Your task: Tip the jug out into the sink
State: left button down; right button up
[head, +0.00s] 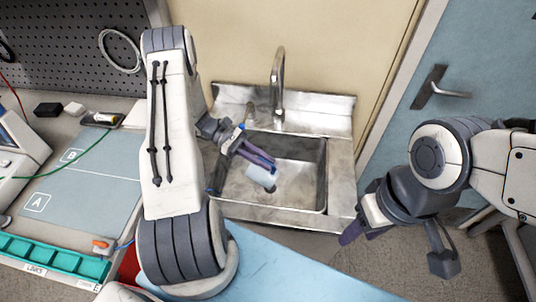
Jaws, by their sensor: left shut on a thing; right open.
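The metal sink (310,210) stands against the wall in the middle of the head view, with a tall curved faucet (278,85) at its back. My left gripper (260,162) reaches over the basin from the left and is shut on the jug (261,178). The jug is a small pale, translucent vessel, held tilted above the basin. My fingers hide part of it, and I cannot tell whether any liquid is in it. My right gripper (352,232) is open and empty at the sink's front right corner, partly hidden by its own wrist.
A workbench at left holds a mat (85,182) marked A and B, a teal divided tray (50,257), a green cable and small boxes. A light blue surface (285,270) lies in front of the sink. A blue door (490,60) with a handle is at right.

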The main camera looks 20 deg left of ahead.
aim_at(277, 176)
pick_arm(q)
jog(key=shift+d+y+p, duration=0.3)
jog(key=shift+y+p, duration=0.1)
jog(key=shift+p, duration=0.25)
jog(key=d+f+y+p, duration=0.1)
jog(key=y, duration=0.1)
jog(key=d+f+y+p, duration=0.1)
jog(key=d+y+p, duration=0.1)
jog(key=y, duration=0.1)
jog(key=shift+s+d+f, duration=0.1)
jog(key=shift+f, duration=0.05)
jog(key=f+y, duration=0.1)
jog(key=y, duration=0.2)
jog(key=f+y+p, duration=0.1)
jog(key=y, duration=0.2)
jog(key=f+y, duration=0.1)
jog(key=y, duration=0.2)
jog(key=shift+d+t+p, duration=0.3)
jog(key=shift+d+p, duration=0.05)
jog(key=shift+p, duration=0.05)
jog(key=shift+r+p, duration=0.85)
jog(key=shift+p, duration=0.05)
